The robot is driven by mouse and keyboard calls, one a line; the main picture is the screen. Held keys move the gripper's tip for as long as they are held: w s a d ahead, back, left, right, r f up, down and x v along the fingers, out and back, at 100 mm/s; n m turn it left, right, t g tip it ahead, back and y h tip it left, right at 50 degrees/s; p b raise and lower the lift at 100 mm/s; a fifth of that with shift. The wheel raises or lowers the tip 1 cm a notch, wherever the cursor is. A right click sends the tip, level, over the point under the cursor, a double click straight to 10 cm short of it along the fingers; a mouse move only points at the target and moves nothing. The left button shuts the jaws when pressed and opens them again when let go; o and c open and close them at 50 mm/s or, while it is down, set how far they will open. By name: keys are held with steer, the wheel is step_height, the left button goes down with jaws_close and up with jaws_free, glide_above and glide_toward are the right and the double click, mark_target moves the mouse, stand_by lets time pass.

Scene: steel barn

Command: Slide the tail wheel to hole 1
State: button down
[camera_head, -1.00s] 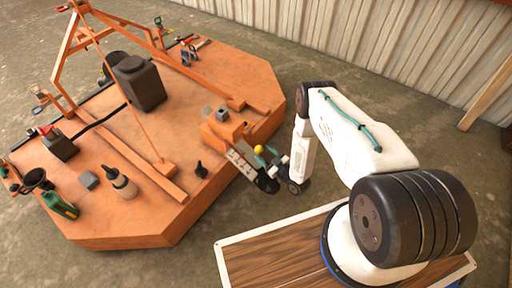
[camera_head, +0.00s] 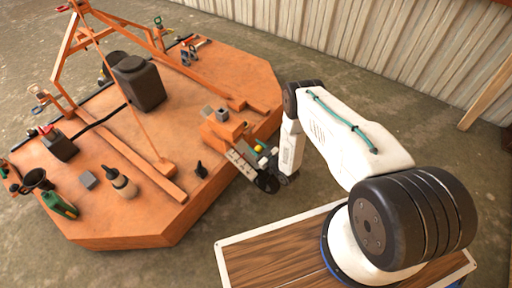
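The tail wheel (camera_head: 267,183) is a black wheel at the near right edge of the orange mower deck. It hangs off the end of a grey slotted bar (camera_head: 240,164) that juts from an orange bracket (camera_head: 226,134). My gripper (camera_head: 264,154) is at the bar's outer part, beside a small yellow knob (camera_head: 259,148). The wrist partly covers this spot. The fingers are too small and hidden to tell if they are open or shut, or if they touch anything. The holes in the bar are too small to read.
A wood-topped surface (camera_head: 270,250) lies in front. Concrete floor is clear right of the deck.

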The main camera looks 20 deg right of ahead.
mark_target(261, 150)
steer(key=shift+w+a+r, duration=0.6)
steer(key=shift+w, duration=0.2)
steer(key=shift+w+a+r, duration=0.55)
steer(key=shift+w, duration=0.25)
steer(key=c, duration=0.9)
jaws_free()
steer(key=shift+a, duration=0.1)
steer(key=shift+s+d, duration=0.3)
steer(key=v, duration=0.7)
